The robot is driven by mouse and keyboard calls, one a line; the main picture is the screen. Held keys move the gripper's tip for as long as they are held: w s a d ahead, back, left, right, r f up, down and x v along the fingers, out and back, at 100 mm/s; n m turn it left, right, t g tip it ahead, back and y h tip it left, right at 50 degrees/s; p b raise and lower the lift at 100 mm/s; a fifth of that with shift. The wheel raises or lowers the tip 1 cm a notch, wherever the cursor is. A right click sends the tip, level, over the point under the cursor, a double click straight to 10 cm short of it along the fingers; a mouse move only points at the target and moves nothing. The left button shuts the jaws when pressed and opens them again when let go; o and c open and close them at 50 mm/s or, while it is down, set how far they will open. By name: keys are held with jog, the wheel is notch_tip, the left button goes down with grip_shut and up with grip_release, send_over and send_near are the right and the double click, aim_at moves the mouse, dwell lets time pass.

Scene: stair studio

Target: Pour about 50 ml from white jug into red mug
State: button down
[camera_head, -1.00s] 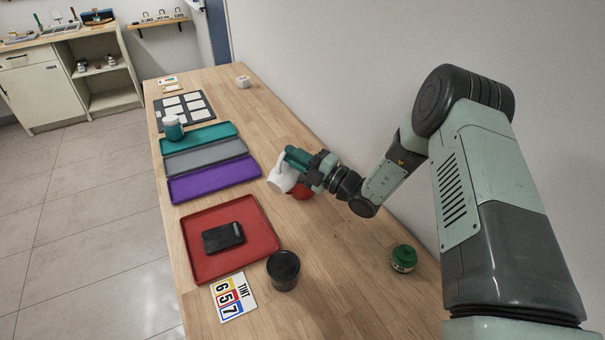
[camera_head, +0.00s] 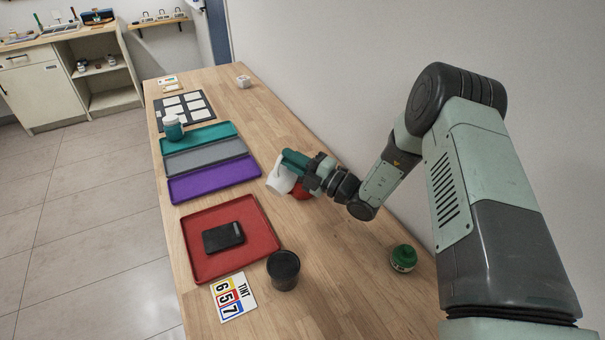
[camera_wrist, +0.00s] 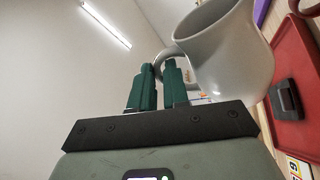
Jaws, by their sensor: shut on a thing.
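The white jug (camera_head: 280,178) is held by my gripper (camera_head: 292,162) over the table, near the wall side. In the wrist view the jug (camera_wrist: 236,50) is tilted, and the green fingers of my gripper (camera_wrist: 162,82) are shut on its handle. The red mug (camera_head: 300,191) is partly hidden behind the jug and my gripper in the head view. The jug is close to the mug; I cannot tell whether they touch. No liquid or stream is visible.
A red tray (camera_head: 262,252) holds a black device (camera_head: 222,238). A black cup (camera_head: 283,284), a tint card (camera_head: 233,296) and a green-lidded jar (camera_head: 403,258) stand nearer. Purple (camera_head: 250,186), grey (camera_head: 240,149) and teal (camera_head: 229,129) trays lie farther back.

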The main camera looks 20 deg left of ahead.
aim_at(277, 169)
jog(key=shift+s+a+f+n, duration=0.1)
jog(key=shift+s+f+n, duration=0.25)
jog(key=shift+s+n, duration=0.25)
jog(key=shift+s+a+f+n+g, duration=0.15)
jog(key=shift+s+f+n+g, duration=0.2)
jog(key=shift+n, duration=0.45)
jog(key=shift+s+a+f+n+g, duration=0.15)
jog(key=shift+s+f+n+g, duration=0.2)
jog(key=shift+n, duration=0.45)
jog(key=shift+s+a+r+n, duration=0.1)
jog(key=shift+s+n, duration=0.1)
jog(key=shift+n, duration=0.3)
jog(key=shift+s+r+n, duration=0.1)
jog(key=shift+s+n, duration=0.05)
jog(key=shift+n, duration=0.35)
jog(key=shift+s+a+n+g, duration=0.2)
jog(key=shift+s+n+g, duration=0.2)
jog(key=shift+s+n, duration=0.45)
jog(key=s+a+f+n+h, duration=0.1)
jog(key=s+a+f+n, duration=0.1)
jog(key=s+f+n, duration=0.4)
jog(key=shift+f+n+g, duration=0.4)
jog(key=shift+f+n, duration=0.15)
jog(key=shift+n, duration=0.4)
